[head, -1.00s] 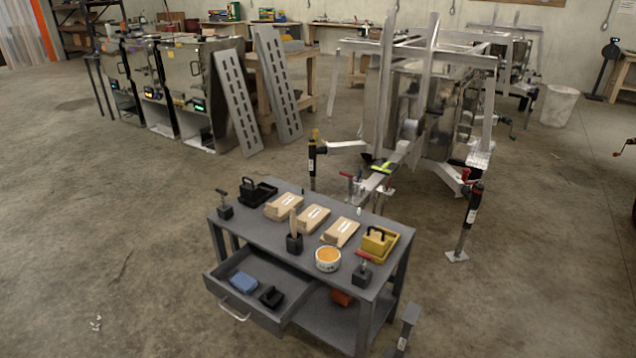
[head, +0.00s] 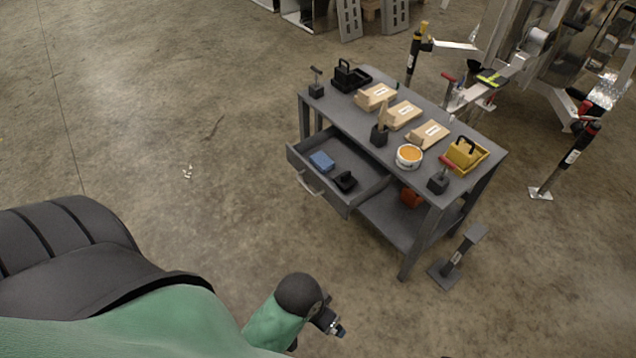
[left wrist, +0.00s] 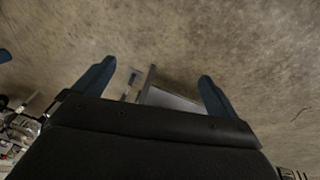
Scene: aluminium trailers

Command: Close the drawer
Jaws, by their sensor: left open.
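A grey metal cart (head: 455,205) has its drawer (head: 345,205) pulled out on the left-front side. The drawer's silver handle (head: 309,184) is on its front panel. A blue block (head: 321,161) and a small black container (head: 345,181) lie inside the drawer. My left gripper (head: 338,329) is below the drawer in the head view, apart from it and over the floor. In the left wrist view the left gripper (left wrist: 155,85) is open and empty, its two dark blue fingers spread. A grey panel edge, seemingly the cart, shows between them. My right gripper is not in view.
A grey stand (head: 457,258) stands right of the cart.

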